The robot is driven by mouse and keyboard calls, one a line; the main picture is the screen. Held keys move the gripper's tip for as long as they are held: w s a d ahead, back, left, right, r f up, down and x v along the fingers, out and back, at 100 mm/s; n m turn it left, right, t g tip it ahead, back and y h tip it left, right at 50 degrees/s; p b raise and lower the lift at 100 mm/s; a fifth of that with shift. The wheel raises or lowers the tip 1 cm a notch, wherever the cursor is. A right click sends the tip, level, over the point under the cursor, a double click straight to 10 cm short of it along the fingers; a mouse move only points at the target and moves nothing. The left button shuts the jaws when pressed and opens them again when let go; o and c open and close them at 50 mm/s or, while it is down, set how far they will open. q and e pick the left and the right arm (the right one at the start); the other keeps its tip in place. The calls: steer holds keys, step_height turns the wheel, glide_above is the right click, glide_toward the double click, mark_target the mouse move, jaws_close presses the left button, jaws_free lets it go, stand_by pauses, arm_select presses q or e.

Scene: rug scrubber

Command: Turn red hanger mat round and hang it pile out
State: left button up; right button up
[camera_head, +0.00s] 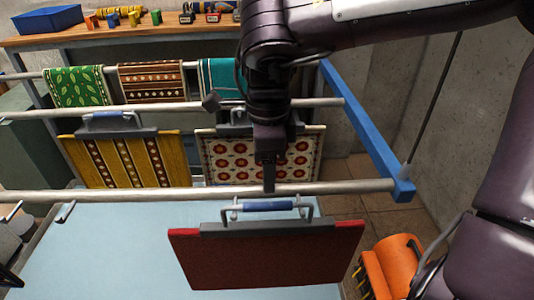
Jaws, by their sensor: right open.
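The red hanger mat (270,265) hangs at the front rail (120,196), below and in front of it. A plain dark red face is toward me, with brighter red at the top corners; I see no pattern on it. A grey clamp bar grips its top edge, with a blue handle (265,206) between grey hooks. My right gripper (268,186) points down just behind the handle, over the front rail. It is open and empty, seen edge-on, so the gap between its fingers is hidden. My left gripper is not in view.
A yellow striped mat (85,160) and a white mat with red flowers (218,160) hang on the middle rail. Several mats hang on the back rail. A blue frame bar (365,130) closes the right side. An orange object (392,268) stands at lower right.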

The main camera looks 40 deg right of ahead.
mark_target(268, 203)
steer(key=f+b, duration=0.3)
steer(key=s+f+b, duration=0.1)
steer(key=f, duration=0.1)
steer(key=shift+a+b, duration=0.4)
steer(key=f+b, duration=0.1)
steer(key=f, duration=0.1)
steer(key=f+b, duration=0.1)
steer(key=shift+w+d+f, duration=0.15)
steer(key=shift+d+f, duration=0.05)
steer(key=shift+f, duration=0.15)
step_height(268, 203, down, 3)
steer(key=shift+r+b, duration=0.2)
steer(key=shift+b, duration=0.7)
steer(key=shift+w, duration=0.15)
steer(key=c, duration=0.4)
steer(key=shift+r, duration=0.2)
steer(key=shift+c, duration=1.4)
steer(key=shift+s+a+r, duration=0.1)
steer(key=shift+s, duration=0.15)
steer(key=shift+c, duration=1.1)
steer(key=shift+w, duration=0.1)
jaws_close()
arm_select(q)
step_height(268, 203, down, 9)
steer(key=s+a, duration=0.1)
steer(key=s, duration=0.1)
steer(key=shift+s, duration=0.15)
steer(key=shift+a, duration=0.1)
arm_select(e)
steer(key=shift+w+r, duration=0.1)
